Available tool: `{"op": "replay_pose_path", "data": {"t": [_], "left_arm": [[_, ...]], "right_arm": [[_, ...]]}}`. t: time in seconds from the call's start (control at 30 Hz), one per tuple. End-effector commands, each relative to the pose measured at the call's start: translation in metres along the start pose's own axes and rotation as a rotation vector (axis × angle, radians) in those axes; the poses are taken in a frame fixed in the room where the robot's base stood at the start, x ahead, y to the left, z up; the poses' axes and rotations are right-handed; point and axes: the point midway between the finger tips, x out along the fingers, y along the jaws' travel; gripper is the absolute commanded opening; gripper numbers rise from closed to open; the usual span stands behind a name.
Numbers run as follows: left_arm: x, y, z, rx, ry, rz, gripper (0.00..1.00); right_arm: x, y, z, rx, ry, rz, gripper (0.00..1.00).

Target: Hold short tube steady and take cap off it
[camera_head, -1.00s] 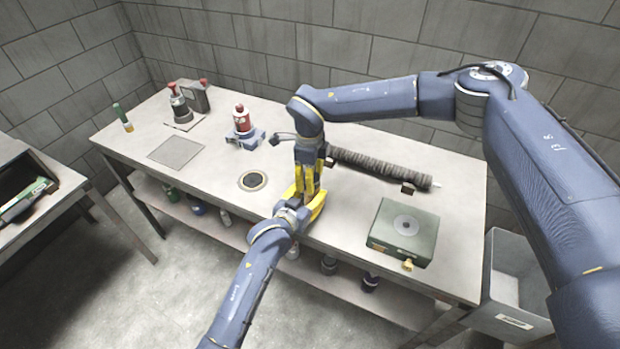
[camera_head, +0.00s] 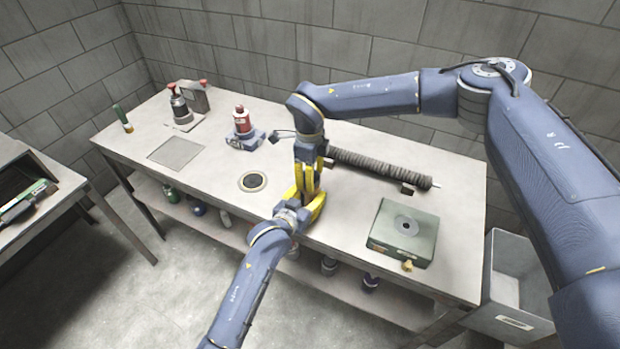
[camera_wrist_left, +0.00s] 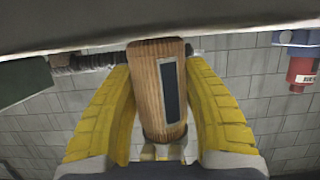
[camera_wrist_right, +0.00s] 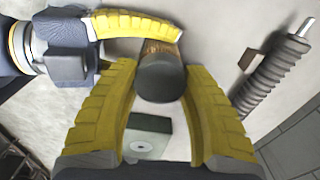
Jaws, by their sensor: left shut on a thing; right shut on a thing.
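The short tube, brown and ribbed with a dark strip on its side, stands between my left gripper's yellow fingers in the left wrist view (camera_wrist_left: 150,85). My left gripper (camera_head: 313,206) is shut on it at the table's front edge. In the right wrist view a dark round cap (camera_wrist_right: 161,80) sits at the tube's near end, with the brown tube (camera_wrist_right: 160,47) just beyond it. My right gripper (camera_head: 306,178) comes down from above and is shut on the cap. The cap and tube look touching. The grippers hide both in the head view.
A dark ribbed mesh tube (camera_head: 380,167) lies on supports behind the grippers. A green box (camera_head: 402,233) stands at right, a red bottle (camera_head: 242,122) in a blue holder at left. A grey bin (camera_head: 515,285) is beside the table (camera_head: 215,175).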

Motion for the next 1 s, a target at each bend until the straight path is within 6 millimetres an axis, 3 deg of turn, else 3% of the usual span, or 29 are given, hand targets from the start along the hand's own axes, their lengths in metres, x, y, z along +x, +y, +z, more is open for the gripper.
{"op": "replay_pose_path", "data": {"t": [0.8,1.0], "left_arm": [[0.000,0.000,0.004,0.000,-0.007,0.000,0.00],[0.000,0.000,0.004,0.000,-0.007,0.000,0.00]], "right_arm": [[-0.013,0.000,0.000,0.000,0.000,0.000,0.09],[-0.025,-0.001,0.000,0.000,-0.001,-0.002,0.09]]}}
